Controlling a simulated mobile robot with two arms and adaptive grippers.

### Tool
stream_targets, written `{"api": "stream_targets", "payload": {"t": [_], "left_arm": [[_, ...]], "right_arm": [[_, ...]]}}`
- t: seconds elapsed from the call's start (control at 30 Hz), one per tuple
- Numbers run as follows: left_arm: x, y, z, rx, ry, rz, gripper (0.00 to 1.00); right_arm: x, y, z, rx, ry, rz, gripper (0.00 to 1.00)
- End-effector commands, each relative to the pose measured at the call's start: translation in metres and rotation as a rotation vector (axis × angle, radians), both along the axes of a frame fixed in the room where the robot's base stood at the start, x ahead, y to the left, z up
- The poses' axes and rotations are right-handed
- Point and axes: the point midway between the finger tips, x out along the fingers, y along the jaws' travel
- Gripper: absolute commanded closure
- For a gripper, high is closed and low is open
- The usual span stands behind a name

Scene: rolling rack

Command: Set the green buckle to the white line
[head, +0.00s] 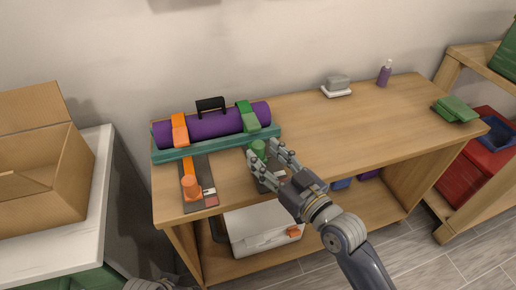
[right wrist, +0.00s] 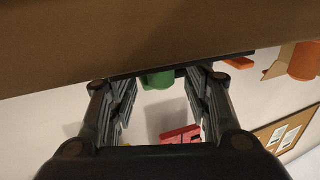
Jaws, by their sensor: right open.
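The green buckle (head: 258,148) is a green knob on a dark strip near the front left of the wooden bench. My right gripper (head: 265,154) is open, with its fingers to either side of the buckle. In the right wrist view the green buckle (right wrist: 159,81) shows between the two spread fingers; contact cannot be told. The white line for the green buckle cannot be made out; my gripper covers much of that strip. Only a sliver of my left arm shows at the bottom edge of the head view.
A purple roll (head: 220,122) with orange and green straps lies in a teal tray (head: 200,150) behind. An orange buckle (head: 191,188) stands on a second strip to the left. A soap dish (head: 336,92), purple bottle (head: 384,73) and green cloths (head: 455,109) stand farther right. The bench's middle is clear.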

Motion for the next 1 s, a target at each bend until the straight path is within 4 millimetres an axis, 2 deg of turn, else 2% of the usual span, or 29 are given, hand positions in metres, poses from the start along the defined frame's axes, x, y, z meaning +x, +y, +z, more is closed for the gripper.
{"api": "stream_targets", "payload": {"t": [0.2, 0.57, 0.8, 1.0], "left_arm": [[-0.001, 0.000, 0.011, -0.001, -0.007, 0.001, 0.55], [-0.001, 0.000, 0.016, -0.001, -0.012, 0.002, 0.55], [-0.001, 0.001, 0.015, 0.000, -0.010, 0.002, 0.55], [-0.001, 0.001, 0.016, -0.001, -0.011, 0.002, 0.55]], "right_arm": [[0.022, 0.017, 0.000, 0.001, 0.000, 0.001, 0.55], [0.027, 0.021, 0.000, -0.001, 0.000, 0.002, 0.55], [0.027, 0.021, 0.000, -0.001, 0.001, 0.001, 1.00], [0.026, 0.020, 0.000, -0.001, 0.001, 0.001, 1.00]]}}
